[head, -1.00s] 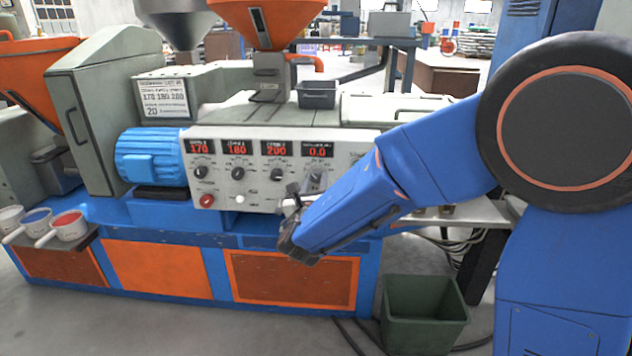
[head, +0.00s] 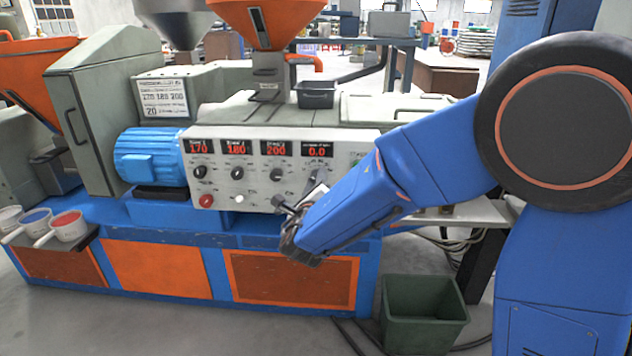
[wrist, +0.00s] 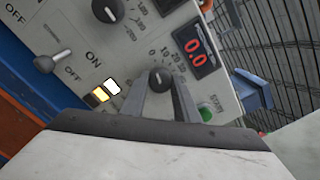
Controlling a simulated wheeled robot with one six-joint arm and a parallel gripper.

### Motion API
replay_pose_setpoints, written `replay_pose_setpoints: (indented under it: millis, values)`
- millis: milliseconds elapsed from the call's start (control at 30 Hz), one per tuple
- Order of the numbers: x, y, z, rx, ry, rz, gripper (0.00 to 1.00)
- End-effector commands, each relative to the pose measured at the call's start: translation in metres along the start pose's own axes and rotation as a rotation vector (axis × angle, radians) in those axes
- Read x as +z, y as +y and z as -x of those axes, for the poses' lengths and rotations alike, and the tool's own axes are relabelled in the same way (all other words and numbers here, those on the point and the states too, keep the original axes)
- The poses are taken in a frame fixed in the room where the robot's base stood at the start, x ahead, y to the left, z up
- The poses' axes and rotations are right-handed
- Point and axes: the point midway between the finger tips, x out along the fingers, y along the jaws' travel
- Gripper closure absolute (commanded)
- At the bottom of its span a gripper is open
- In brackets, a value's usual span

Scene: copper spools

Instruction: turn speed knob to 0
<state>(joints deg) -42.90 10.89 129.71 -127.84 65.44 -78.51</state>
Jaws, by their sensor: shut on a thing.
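The speed knob (wrist: 159,76) is a small dark knob with a pale pointer mark, seen in the wrist view on the grey panel between my fingertips. Printed scale numbers surround it, and the pointer appears to face the 0 end. My gripper (wrist: 161,84) has a finger on each side of the knob and is shut on it. The red display beside it (wrist: 195,46) reads 0.0, and it also shows in the head view (head: 318,152).
Other dark knobs (head: 238,173) sit under displays reading 170, 180 and 200. A red button (head: 206,201) is at the panel's lower left. A toggle switch (wrist: 50,61) and lit buttons (wrist: 101,94) are near my fingers. A green bin (head: 425,312) stands below.

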Motion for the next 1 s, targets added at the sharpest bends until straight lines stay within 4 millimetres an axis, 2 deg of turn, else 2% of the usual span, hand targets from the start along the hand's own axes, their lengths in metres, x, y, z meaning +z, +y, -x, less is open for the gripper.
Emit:
replay_pose_setpoints:
  millis: [400,433,500,833,1000]
  values:
    - [0.0,0.001,0.0,0.002,-0.001,0.009,0.95]
    - [0.0,0.001,0.0,0.002,-0.001,0.009,0.7]
    - [0.0,0.001,0.0,0.002,-0.001,0.008,0.54]
    - [0.0,0.0,0.002,0.001,-0.001,0.007,0.54]
    - [0.001,0.001,0.017,0.003,-0.001,0.007,0.54]
